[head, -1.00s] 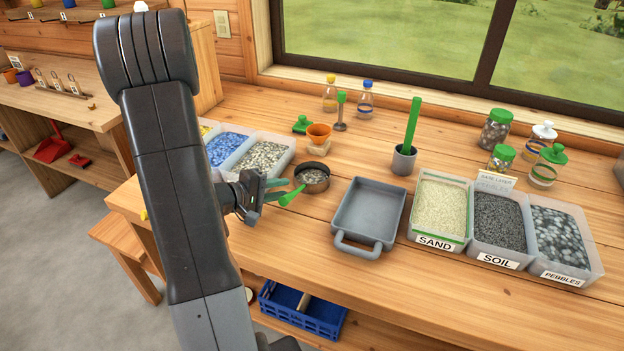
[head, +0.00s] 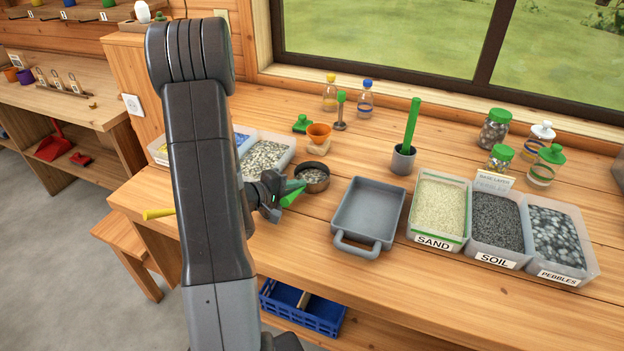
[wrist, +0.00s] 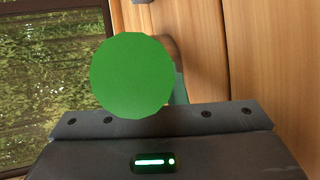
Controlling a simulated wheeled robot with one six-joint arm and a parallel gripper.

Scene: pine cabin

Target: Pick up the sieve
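The sieve (head: 313,180) is a small round metal pan with pale grains showing in it and a green handle that points towards the front left. It sits on the bench. My gripper (head: 290,193) is at the handle, with a teal finger beside the green grip. In the wrist view the round green end of the sieve's handle (wrist: 132,75) fills the space before the palm and hides most of the fingers. A sliver of one teal finger shows to its right. Whether the fingers press on the handle is hidden.
A grey tray (head: 368,215) stands right of the sieve. Bins of sand (head: 440,208), soil (head: 497,225) and pebbles (head: 556,237) stand further right. A bin of pale gravel (head: 266,153) is behind left. The front bench is clear.

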